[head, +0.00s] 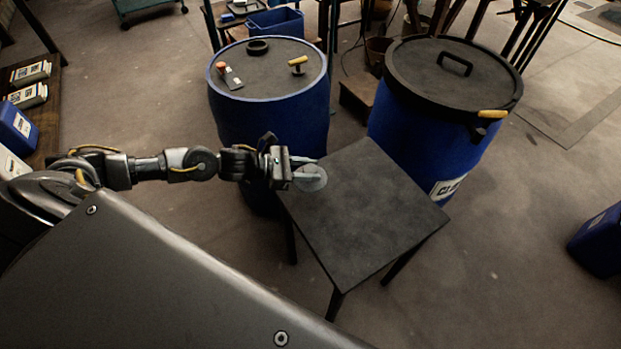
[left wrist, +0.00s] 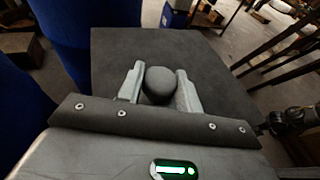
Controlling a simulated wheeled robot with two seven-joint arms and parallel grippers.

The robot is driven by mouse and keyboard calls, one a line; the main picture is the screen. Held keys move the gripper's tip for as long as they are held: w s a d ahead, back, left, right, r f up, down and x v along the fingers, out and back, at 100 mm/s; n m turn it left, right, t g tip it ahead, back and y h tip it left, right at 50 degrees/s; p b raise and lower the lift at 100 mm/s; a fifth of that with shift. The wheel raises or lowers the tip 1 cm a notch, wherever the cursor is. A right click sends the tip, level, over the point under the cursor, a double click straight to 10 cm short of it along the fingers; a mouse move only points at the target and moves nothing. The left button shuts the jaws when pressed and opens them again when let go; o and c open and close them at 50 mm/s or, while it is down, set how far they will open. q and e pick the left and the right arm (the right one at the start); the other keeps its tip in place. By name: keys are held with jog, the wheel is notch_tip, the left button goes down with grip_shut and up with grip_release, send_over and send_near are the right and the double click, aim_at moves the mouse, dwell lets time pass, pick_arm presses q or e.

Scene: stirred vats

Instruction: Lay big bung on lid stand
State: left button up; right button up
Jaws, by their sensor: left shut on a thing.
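The lid stand (head: 375,215) is a dark square-topped table in front of two blue vats. In the left wrist view, a dark rounded knob of the bung (left wrist: 158,84) sits between the two fingers, with the stand's top (left wrist: 205,50) beyond and below. I cannot tell whether the bung touches the stand. Its underside is hidden. My right gripper does not show clearly in either view.
The right blue vat (head: 415,135) wears a black lid (head: 440,85) with a handle. A blue canister (head: 600,240) stands at the right. The rest of the stand's top is bare.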

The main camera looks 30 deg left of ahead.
pick_arm(q)
jog(key=shift+w+d+f+b, duration=0.2)
jog(key=shift+f+b, duration=0.1)
jog(key=shift+f, duration=0.1)
notch_tip(320, 180, down, 3)
jog(key=shift+w+r+b, duration=0.15)
jog(key=shift+b, duration=0.5)
jog(key=shift+f, duration=0.3)
jog(key=shift+r, duration=0.1)
jog(key=shift+f+b, duration=0.2)
jog(key=shift+b, duration=0.1)
jog(key=o, duration=0.9)
jog(key=shift+o, duration=0.4)
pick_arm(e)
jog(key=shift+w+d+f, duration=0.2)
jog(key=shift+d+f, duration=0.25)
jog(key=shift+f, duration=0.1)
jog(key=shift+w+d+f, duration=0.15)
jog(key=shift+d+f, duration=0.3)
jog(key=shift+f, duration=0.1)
pick_arm(q)
jog(key=shift+r, duration=0.1)
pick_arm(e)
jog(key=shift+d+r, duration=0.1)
